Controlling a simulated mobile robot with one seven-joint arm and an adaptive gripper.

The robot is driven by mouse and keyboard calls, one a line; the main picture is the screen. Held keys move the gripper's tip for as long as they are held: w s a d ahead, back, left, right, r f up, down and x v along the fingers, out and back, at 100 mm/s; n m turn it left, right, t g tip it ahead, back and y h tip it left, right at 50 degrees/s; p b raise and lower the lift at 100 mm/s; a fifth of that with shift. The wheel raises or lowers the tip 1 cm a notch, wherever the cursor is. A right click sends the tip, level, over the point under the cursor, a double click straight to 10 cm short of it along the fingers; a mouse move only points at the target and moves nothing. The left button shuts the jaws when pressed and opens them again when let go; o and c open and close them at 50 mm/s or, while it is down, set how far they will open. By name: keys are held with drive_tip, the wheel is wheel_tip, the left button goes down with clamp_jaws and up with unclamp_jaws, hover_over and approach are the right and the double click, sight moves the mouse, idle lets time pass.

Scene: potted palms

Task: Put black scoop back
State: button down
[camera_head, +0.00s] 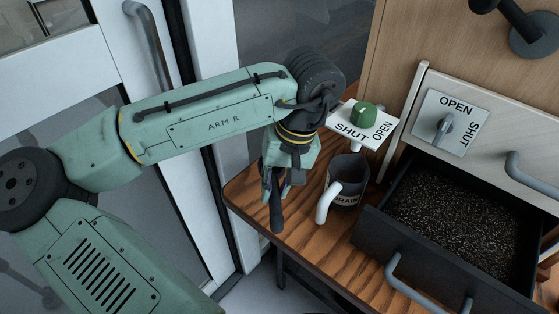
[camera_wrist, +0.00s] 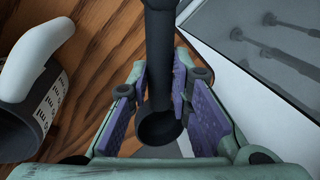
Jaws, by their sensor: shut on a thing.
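The black scoop is held in my gripper (camera_head: 281,184). In the head view a dark part of the scoop (camera_head: 276,214) hangs below the fingers, over the left end of the wooden table. In the wrist view the scoop (camera_wrist: 161,45) runs from the top edge down between the purple finger pads, with a round hollow end at the bottom. My gripper (camera_wrist: 160,85) is shut on it. How much of the scoop touches the table cannot be told.
A dark mug (camera_head: 348,189) with a white handle stands right of my gripper. Behind it is a SHUT/OPEN plate (camera_head: 363,123) with a green knob. An open drawer (camera_head: 384,243) of dark granules juts out at right. The wooden table (camera_head: 300,221) is bare in front.

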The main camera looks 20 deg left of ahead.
drive_tip(key=w, duration=0.2)
drive_tip(key=w+a+p, duration=0.1)
drive_tip(key=w, duration=0.2)
drive_tip(key=w+a, duration=0.1)
drive_tip(key=w, duration=0.1)
drive_tip(key=shift+w+a+f, duration=0.2)
drive_tip(key=shift+w+f, duration=0.05)
drive_tip(key=shift+w, duration=0.15)
drive_tip(key=shift+w+a+f+p, duration=0.15)
drive_tip(key=shift+w+a+p, duration=0.1)
drive_tip(key=shift+w, duration=0.25)
drive_tip(key=shift+w+a+f+p, duration=0.15)
drive_tip(key=shift+w+p, duration=0.1)
drive_tip(key=shift+w, duration=0.25)
drive_tip(key=shift+d+f+p, duration=0.1)
drive_tip(key=shift+f+p, duration=0.2)
drive_tip(key=shift+f, duration=1.4)
drive_tip(key=shift+f, duration=0.1)
drive_tip(key=c, duration=1.5)
unclamp_jaws()
drive_tip(key=shift+o, duration=0.2)
drive_tip(key=s+b+v, duration=0.1)
drive_tip(key=v, duration=1.1)
drive_tip(key=shift+w, duration=0.5)
drive_tip(key=shift+s, duration=0.1)
